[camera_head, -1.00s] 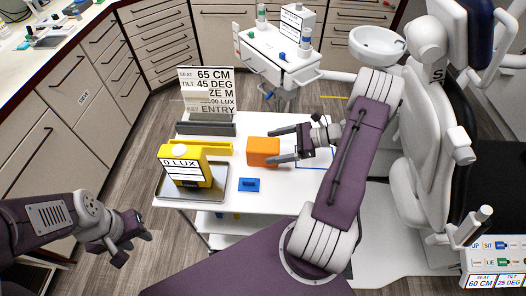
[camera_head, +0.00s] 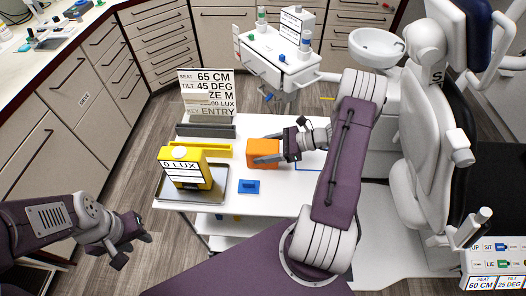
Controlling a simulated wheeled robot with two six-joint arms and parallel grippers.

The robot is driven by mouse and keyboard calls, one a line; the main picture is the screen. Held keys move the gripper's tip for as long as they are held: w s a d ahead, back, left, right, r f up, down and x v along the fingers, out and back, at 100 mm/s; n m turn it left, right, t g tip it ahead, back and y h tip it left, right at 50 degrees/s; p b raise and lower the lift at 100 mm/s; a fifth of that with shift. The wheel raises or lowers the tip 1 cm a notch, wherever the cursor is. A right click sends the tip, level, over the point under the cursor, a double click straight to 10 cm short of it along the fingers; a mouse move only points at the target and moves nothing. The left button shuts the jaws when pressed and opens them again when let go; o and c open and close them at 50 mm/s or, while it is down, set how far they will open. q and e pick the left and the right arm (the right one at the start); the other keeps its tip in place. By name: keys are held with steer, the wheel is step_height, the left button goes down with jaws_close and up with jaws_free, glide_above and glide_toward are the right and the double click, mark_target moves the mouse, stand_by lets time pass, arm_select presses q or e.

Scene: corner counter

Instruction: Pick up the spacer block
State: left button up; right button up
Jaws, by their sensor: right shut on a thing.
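The orange spacer block (camera_head: 261,147) is on the white table, right of the yellow meter. My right gripper (camera_head: 266,148) reaches in from the right with one finger along the far side of the block and one along the near side. It is shut on the block, which shows no clear gap from the table. My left gripper (camera_head: 134,247) hangs at the lower left, away from the table, its fingers apart and empty.
A yellow meter reading 0 LUX (camera_head: 183,168) stands on a metal tray (camera_head: 196,197). A blue block (camera_head: 249,186) lies in front of the orange one. A yellow bar (camera_head: 213,150) and a sign reading 65 CM (camera_head: 207,91) are behind. The dental chair (camera_head: 420,150) is at the right.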

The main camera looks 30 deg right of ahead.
mark_target(251, 145)
step_height(251, 145, up, 4)
steer(key=shift+f, duration=0.1)
steer(key=r+v, duration=0.2)
steer(key=v, duration=1.1)
steer(key=shift+r+p, duration=0.2)
steer(key=shift+p, duration=0.25)
